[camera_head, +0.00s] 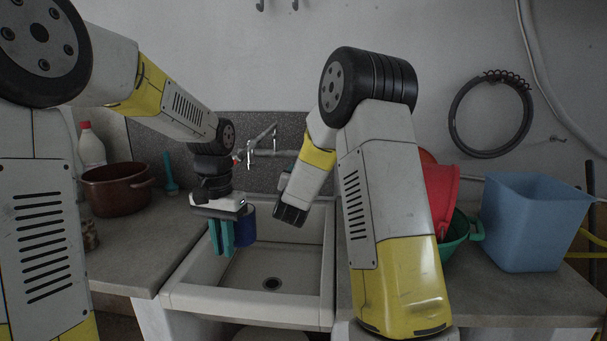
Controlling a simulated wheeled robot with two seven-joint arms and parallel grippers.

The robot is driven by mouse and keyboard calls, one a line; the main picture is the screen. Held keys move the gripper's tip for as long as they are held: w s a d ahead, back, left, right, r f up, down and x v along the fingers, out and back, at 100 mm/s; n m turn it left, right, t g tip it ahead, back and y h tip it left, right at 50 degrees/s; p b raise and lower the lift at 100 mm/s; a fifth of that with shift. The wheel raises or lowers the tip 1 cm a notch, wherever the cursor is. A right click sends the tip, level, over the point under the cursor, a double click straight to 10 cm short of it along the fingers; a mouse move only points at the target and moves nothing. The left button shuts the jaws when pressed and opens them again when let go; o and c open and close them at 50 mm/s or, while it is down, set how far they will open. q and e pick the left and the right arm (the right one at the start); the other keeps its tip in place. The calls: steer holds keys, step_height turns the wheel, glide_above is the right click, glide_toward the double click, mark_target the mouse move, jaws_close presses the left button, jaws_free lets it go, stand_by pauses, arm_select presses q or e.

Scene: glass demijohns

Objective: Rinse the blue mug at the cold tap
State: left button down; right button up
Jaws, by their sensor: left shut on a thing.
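The blue mug (243,228) is at the left side of the white sink (310,262), partly behind my left gripper. My left gripper (221,252) points down over the left part of the basin. Its teal fingers are shut on the mug, which is held above the basin floor. The metal tap (251,151) is on the speckled back wall, behind and above the gripper; a small red mark shows at its left. I cannot make out a cold mark. My right arm hangs at the right of the sink, and its fingers cannot be made out.
A brown pot (117,190) and a white bottle (91,147) with a red cap stand on the left counter. On the right are a red container (442,192), a green basin (458,232) and a blue bin (533,222). The basin floor around the drain (272,284) is clear.

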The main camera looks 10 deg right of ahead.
arm_select(q)
steer(key=s+a+r, duration=0.1)
steer(key=s+r, duration=0.3)
steer(key=shift+s+a, duration=0.3)
steer(key=shift+s, duration=0.1)
stand_by(1.0)
